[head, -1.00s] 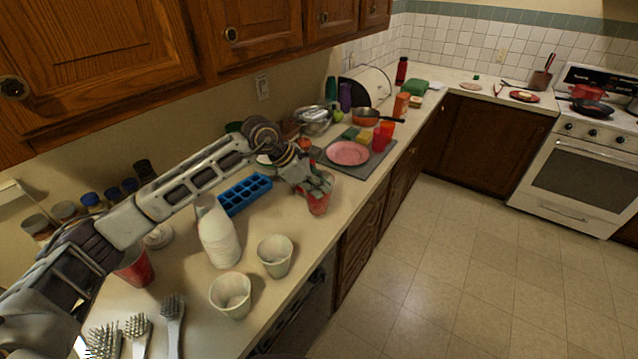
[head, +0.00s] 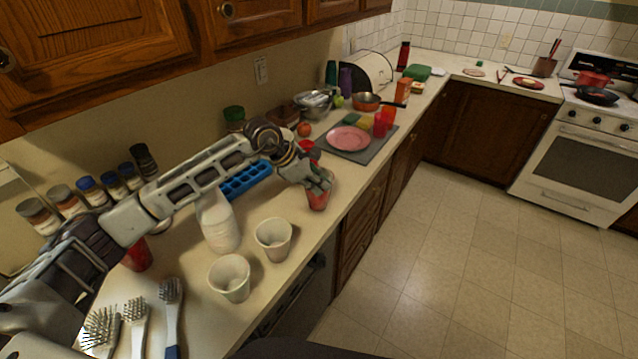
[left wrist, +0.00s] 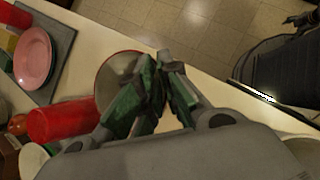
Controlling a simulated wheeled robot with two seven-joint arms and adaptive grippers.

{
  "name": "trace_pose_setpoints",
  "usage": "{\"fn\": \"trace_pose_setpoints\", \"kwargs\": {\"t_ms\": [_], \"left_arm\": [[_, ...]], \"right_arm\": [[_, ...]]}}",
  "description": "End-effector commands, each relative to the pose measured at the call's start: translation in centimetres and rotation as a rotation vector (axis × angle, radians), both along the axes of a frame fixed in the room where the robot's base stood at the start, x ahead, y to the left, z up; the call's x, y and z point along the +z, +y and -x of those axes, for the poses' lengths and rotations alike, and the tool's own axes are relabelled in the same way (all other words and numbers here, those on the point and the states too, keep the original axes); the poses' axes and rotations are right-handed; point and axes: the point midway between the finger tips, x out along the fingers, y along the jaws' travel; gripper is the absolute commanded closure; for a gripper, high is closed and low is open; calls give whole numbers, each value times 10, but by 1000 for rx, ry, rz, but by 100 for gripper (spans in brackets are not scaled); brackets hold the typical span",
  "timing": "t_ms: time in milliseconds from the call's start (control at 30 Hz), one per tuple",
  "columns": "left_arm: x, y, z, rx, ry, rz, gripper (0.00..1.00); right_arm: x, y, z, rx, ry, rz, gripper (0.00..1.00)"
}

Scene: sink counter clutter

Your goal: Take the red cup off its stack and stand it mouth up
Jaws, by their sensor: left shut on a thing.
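A red cup (head: 317,199) stands mouth up at the front part of the counter, and its pale inside and red rim show in the left wrist view (left wrist: 112,78). My left gripper (head: 318,183) is over its rim, shut on the cup's wall; the green-padded fingers show in the left wrist view (left wrist: 158,88). Whether the cup's base touches the counter is hard to tell. A stack of white cups (head: 218,225), mouth down, stands nearer to me. Another red cup (left wrist: 62,121) lies beside the held one in the left wrist view.
Two white cups (head: 273,240) (head: 230,279) stand mouth up by the front edge. A blue ice tray (head: 246,180) lies behind my arm. Brushes (head: 136,322) lie at the near end. A pink plate (head: 348,139) sits on a grey mat (head: 372,151) farther along.

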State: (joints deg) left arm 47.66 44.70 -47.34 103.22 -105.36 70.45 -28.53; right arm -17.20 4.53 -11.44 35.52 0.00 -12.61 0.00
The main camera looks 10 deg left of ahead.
Motion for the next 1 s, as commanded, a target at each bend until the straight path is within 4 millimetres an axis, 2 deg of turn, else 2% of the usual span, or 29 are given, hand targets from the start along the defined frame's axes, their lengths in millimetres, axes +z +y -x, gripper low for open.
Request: {"fn": "trace_pose_setpoints", "kwargs": {"t_ms": [1000], "left_arm": [[-7,0,0,0,0,0,100]], "right_arm": [[-8,-1,0,1,0,1,16]]}}
